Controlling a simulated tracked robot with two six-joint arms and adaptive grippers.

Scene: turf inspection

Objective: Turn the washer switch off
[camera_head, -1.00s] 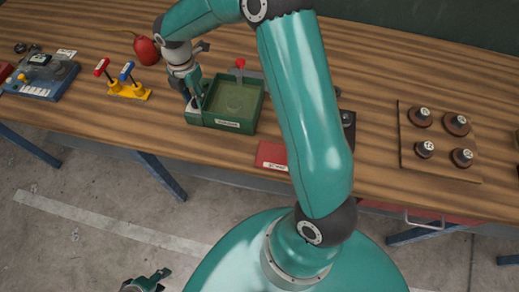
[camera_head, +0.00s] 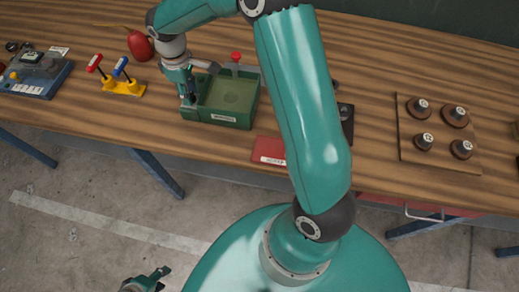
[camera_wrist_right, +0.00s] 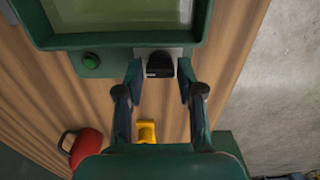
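The washer is a green box (camera_head: 214,117) with a recessed panel, left of centre on the bench in the head view. In the right wrist view its green rim (camera_wrist_right: 115,39) fills the top. The black switch knob (camera_wrist_right: 159,61) sits on a pale plate on its side. My right gripper (camera_wrist_right: 159,76) is open, with one finger on each side of the knob; contact cannot be told. In the head view the right gripper (camera_head: 189,97) is at the box's left side, and the knob is hidden. My left gripper (camera_head: 164,279) is open and empty, low above the floor.
A red oil can (camera_head: 140,46) and a yellow stand with red and blue handles (camera_head: 124,87) are left of the washer. A red labelled block (camera_head: 268,151) lies in front. A board with brown knobs (camera_head: 412,154) is at right.

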